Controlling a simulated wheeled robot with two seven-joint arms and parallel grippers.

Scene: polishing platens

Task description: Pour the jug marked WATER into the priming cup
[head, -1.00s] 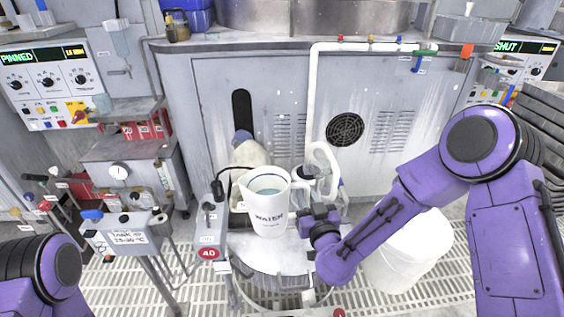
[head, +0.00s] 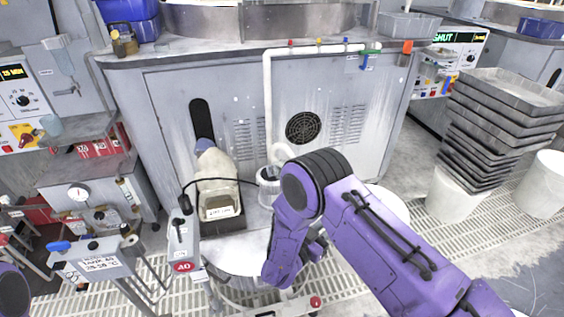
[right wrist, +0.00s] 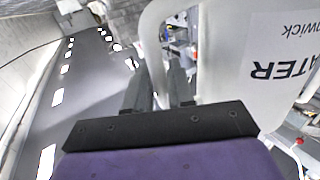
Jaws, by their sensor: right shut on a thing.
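The white jug marked WATER (right wrist: 225,60) fills the right side of the right wrist view, its lettering upside down there. My right gripper (right wrist: 158,88) is shut on the jug's white handle (right wrist: 150,35). In the head view my right arm hides the jug and the gripper's fingertips, so I cannot tell the jug's tilt or height. A small white vessel (head: 268,188) stands just left of my arm's elbow, partly covered by it; I cannot tell whether it is the priming cup. My left gripper is out of view.
A white pipe (head: 268,95) runs down the cabinet front. Stacked grey trays (head: 500,125) and a white bucket (head: 455,197) stand at the right. A control stand (head: 95,265) is at the left.

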